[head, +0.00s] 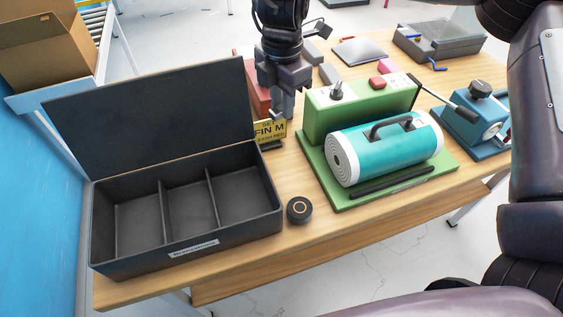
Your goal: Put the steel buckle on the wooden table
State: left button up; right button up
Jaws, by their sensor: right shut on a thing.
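My right gripper (284,98) hangs fingers-down above the back middle of the wooden table (240,252), behind a yellow sign (270,131). It is shut on a small grey piece that is mostly hidden by the fingers. I cannot make out whether this piece is the steel buckle, and no other buckle is clear in view. My left gripper is out of view.
An open black box (187,247) with three empty compartments stands on the left. A round black puck (299,210) lies beside it. A green machine (360,112) with a teal cylinder (385,150) and a blue clamp device (472,120) stand right. The front edge is bare.

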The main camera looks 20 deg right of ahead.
jog(key=shift+f+n, duration=0.1)
jog(key=shift+n, duration=0.3)
jog(key=b, duration=0.2)
send_over(281, 171)
notch_tip(281, 171, down, 16)
jog(key=shift+r, duration=0.15)
jog(key=shift+d+f+b, duration=0.1)
jog(key=shift+f+b, duration=0.45)
jog(key=shift+f, duration=1.45)
jog(key=shift+s+f, duration=0.1)
jog(key=shift+f, duration=0.05)
jog(key=o, duration=0.9)
jog(key=shift+o, duration=0.2)
notch_tip(281, 171, up, 12)
jog(key=p, duration=0.1)
jog(key=shift+r+p, duration=0.2)
jog(key=shift+p, duration=0.2)
